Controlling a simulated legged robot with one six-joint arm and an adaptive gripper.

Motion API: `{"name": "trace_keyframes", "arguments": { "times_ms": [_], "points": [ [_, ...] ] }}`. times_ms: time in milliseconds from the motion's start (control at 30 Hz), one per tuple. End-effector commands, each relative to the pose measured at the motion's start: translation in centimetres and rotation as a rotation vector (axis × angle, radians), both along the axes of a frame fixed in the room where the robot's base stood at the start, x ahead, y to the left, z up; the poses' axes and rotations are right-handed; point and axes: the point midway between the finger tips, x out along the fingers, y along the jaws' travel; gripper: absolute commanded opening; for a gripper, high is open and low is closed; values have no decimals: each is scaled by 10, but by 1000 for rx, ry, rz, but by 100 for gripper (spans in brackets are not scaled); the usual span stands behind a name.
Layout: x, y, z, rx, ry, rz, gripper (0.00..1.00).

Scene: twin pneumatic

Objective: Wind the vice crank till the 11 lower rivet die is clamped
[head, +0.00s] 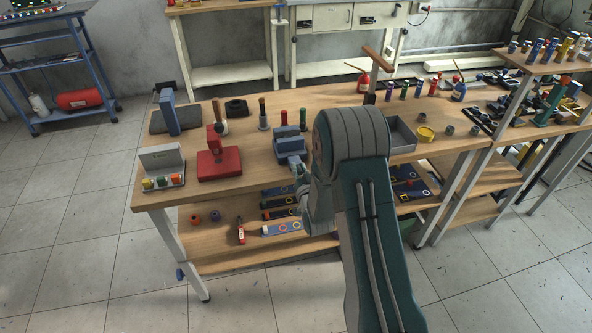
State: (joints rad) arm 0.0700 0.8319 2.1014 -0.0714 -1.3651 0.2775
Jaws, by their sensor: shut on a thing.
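The blue-grey vice (289,143) stands on the wooden bench top near its front edge. My gripper (299,176) is at the front of the vice, low by the bench edge, where the crank sits. It is shut on the crank, though my wrist and arm cover most of the crank and fingers. The 11 lower rivet die cannot be made out for certain between the vice jaws at this size.
A red press block (219,164) and a grey stand with coloured caps (162,168) are left of the vice. Upright coloured-handled tools stand behind it. A grey tray (402,134) and yellow ring (425,134) lie right of my arm. A lower shelf (215,254) holds small parts.

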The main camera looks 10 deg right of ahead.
Motion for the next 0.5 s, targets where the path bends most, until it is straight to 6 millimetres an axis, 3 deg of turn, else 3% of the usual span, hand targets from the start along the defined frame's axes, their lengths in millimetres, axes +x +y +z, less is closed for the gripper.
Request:
{"name": "trace_keyframes", "arguments": {
  "times_ms": [500],
  "points": [
    [-1,-3,-3,70,9,-1,0]
  ]
}}
